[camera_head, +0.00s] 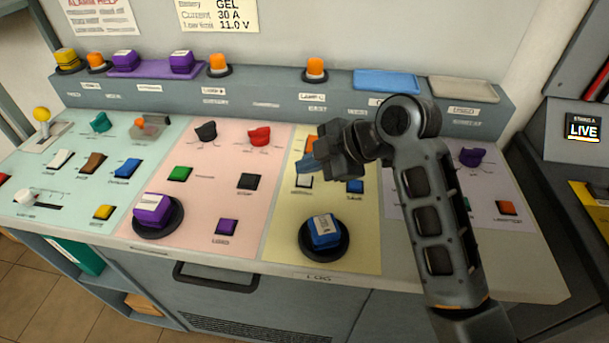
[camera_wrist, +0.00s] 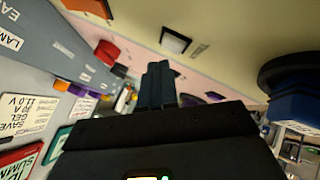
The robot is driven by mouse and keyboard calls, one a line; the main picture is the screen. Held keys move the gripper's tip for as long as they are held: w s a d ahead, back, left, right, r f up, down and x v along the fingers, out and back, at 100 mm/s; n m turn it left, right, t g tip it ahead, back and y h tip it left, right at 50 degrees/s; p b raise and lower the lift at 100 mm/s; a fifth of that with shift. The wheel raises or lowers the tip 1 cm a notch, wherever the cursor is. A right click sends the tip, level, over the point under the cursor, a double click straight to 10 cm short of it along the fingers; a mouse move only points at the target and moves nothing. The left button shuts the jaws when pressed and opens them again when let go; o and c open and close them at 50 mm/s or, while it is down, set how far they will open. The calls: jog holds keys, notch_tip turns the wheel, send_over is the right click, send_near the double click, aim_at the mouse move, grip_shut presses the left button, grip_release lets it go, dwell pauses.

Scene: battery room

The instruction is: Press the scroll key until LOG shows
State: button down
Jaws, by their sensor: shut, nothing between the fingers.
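A small display (camera_head: 583,127) on the right reads "STRING A" above "LIVE". My gripper (camera_head: 318,160) is over the yellow panel section (camera_head: 283,240), with its fingers together and empty. A white key (camera_head: 304,181) is just below the fingers in the picture; a white key in a dark frame (camera_wrist: 175,42) also shows beyond the shut fingers (camera_wrist: 160,82) in the wrist view. A blue key (camera_head: 355,186) sits right of the white one. The key labels are too small to read, so I cannot tell which is the scroll key. Touching is not visible.
A big blue push button (camera_head: 325,234) stands up at the front of the yellow section; it is at the right in the wrist view (camera_wrist: 298,108). A purple push button (camera_head: 153,211) stands left. An orange lamp (camera_head: 315,68) and blue tray (camera_head: 390,82) are behind.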

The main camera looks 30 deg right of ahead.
aim_at(308, 181)
jog(key=shift+r, duration=0.15)
notch_tip(308, 181, up, 5)
jog(key=p, duration=0.4)
dwell(0.9)
